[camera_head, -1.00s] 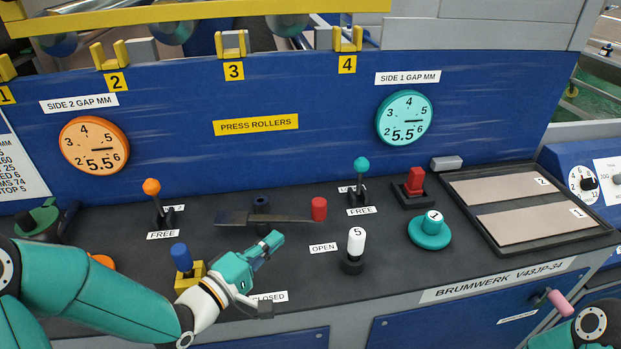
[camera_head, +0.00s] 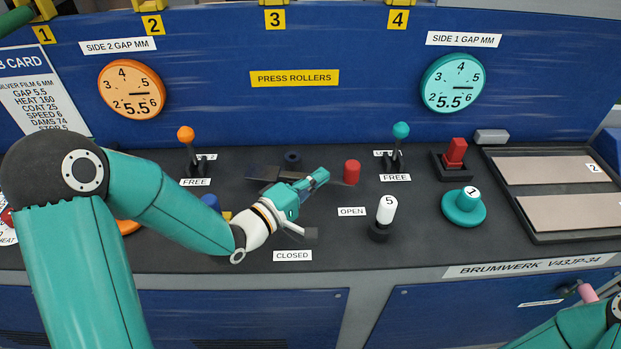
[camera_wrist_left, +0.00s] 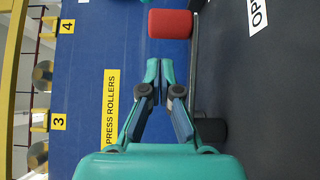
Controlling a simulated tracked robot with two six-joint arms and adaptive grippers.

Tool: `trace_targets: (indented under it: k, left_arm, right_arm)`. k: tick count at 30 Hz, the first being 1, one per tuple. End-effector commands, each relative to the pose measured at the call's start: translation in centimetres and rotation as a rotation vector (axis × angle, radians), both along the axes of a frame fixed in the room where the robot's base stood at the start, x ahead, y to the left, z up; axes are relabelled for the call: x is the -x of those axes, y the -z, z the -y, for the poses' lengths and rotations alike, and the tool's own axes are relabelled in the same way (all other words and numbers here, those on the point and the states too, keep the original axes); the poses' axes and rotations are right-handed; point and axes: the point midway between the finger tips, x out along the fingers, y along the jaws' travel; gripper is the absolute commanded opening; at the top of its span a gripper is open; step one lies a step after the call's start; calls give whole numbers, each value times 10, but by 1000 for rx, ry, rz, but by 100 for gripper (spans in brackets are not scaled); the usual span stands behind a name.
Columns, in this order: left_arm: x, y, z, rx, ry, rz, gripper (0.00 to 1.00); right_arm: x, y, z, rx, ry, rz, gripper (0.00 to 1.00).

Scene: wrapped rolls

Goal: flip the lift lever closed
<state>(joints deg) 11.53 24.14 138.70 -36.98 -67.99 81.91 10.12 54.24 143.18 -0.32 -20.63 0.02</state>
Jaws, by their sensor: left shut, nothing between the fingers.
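The lift lever is a dark flat bar (camera_head: 262,173) with a red knob (camera_head: 351,171) at its right end. The knob is beside the OPEN label (camera_head: 352,211); the CLOSED label (camera_head: 292,255) lies nearer the console's front edge. My left gripper (camera_head: 323,176) is shut and empty, in front of the bar and partly hiding it. Its tips point at the red knob and look a little short of it. In the left wrist view the red knob (camera_wrist_left: 170,23) is just beyond the closed fingertips (camera_wrist_left: 160,68). My right gripper is out of view.
A white knob marked 5 (camera_head: 386,210) and a teal knob marked 1 (camera_head: 465,203) stand to the right. A teal-topped lever (camera_head: 400,131) and an orange-topped lever (camera_head: 186,135) stand behind. A blue knob (camera_head: 211,202) is partly hidden by my left arm.

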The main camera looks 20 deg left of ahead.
Motion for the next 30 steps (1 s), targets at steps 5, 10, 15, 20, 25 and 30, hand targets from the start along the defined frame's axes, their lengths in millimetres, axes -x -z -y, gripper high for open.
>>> trace_targets:
  k: [5, 10, 15, 20, 25, 30]
  left_arm:
    - [-29, -2, 14, 0, 2, 0, 0]
    - [-48, -1, 22, 0, 1, -1, 0]
    - [-56, 0, 26, 0, 1, 0, 0]
    - [-56, 0, 26, 0, 1, 0, 0]
    - [-57, 0, 24, 0, 3, 0, 0]
    - [-56, 0, 31, -1, 27, 1, 0]
  right_arm:
    - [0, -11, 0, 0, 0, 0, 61]
    - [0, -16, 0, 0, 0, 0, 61]
    - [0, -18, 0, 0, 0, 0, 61]
    - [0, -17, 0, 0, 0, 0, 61]
    - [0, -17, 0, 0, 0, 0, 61]
    - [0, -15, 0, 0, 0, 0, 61]
